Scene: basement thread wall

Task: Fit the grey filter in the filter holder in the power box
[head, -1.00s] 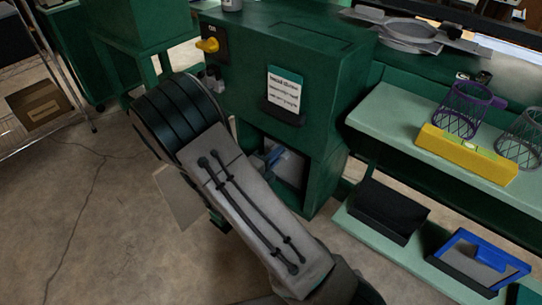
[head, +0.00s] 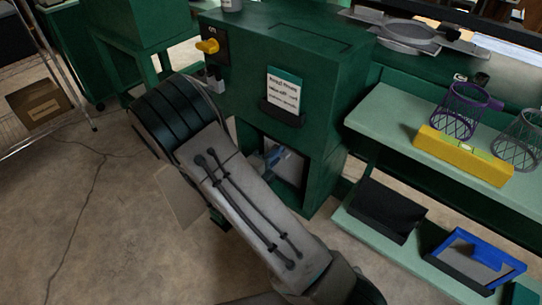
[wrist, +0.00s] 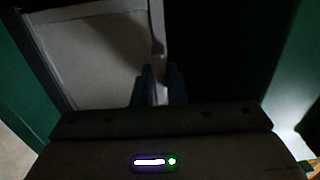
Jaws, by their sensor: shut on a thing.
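The green power box (head: 285,65) stands upright in the middle of the head view, with an opening low in its front. My gripper (head: 275,157) is at this opening, partly hidden by my arm; its blue fingers show there. In the wrist view my gripper (wrist: 159,88) is shut on the edge of a pale grey flat panel, which looks like the grey filter (wrist: 90,55). The panel also shows in the opening in the head view (head: 291,171). The filter holder cannot be made out in the dark inside, so I cannot tell whether the filter is seated.
Green shelves (head: 375,122) on the right hold wire baskets (head: 460,112), a yellow level (head: 465,158), a black tray (head: 388,207) and a blue-framed item (head: 478,250).

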